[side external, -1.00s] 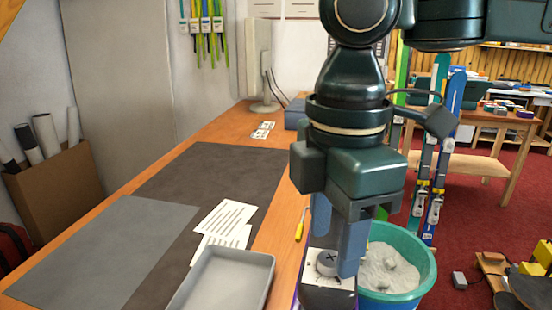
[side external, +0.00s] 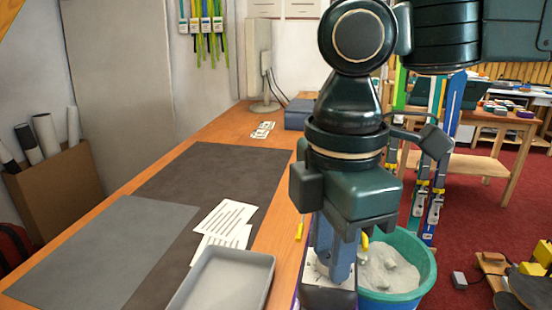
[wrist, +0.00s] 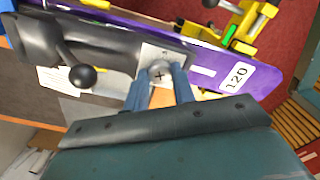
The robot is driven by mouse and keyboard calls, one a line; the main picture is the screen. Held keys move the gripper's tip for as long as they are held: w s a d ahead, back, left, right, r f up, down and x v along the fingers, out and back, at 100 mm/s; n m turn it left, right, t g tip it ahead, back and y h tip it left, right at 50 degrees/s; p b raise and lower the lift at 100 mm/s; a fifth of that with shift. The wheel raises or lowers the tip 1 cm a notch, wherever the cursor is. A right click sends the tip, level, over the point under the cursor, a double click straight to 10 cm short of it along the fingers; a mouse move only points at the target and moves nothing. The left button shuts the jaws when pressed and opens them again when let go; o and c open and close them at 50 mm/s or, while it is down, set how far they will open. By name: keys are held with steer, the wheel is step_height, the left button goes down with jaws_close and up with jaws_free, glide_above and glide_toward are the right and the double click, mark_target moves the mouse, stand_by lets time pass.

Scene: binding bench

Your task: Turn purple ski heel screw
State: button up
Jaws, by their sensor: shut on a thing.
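The purple ski (wrist: 215,65) crosses the wrist view, with a white "120" label on it. A white plate (wrist: 150,54) beside the black binding part (wrist: 115,46) carries the round grey heel screw (wrist: 160,72), marked with a dark cross. My gripper (wrist: 161,78) points down at it, its two blue fingers on either side of the screw and shut on it. In the side view my gripper (side external: 331,268) is over the white plate (side external: 315,268) and its fingers hide the screw. Most of the ski is hidden there.
A black ball-ended lever (wrist: 83,76) is left of the screw. Yellow clamp parts (wrist: 240,25) stand beyond the ski. A teal bucket (side external: 428,275) stands right of my gripper, a grey tray (side external: 225,280) left.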

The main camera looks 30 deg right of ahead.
steer(key=shift+m, duration=0.5)
steer(key=m, duration=0.4)
steer(key=shift+m, duration=0.3)
steer(key=m, duration=0.6)
steer(key=o, duration=1)
steer(key=shift+r, duration=0.15)
steer(key=shift+r, duration=6.75)
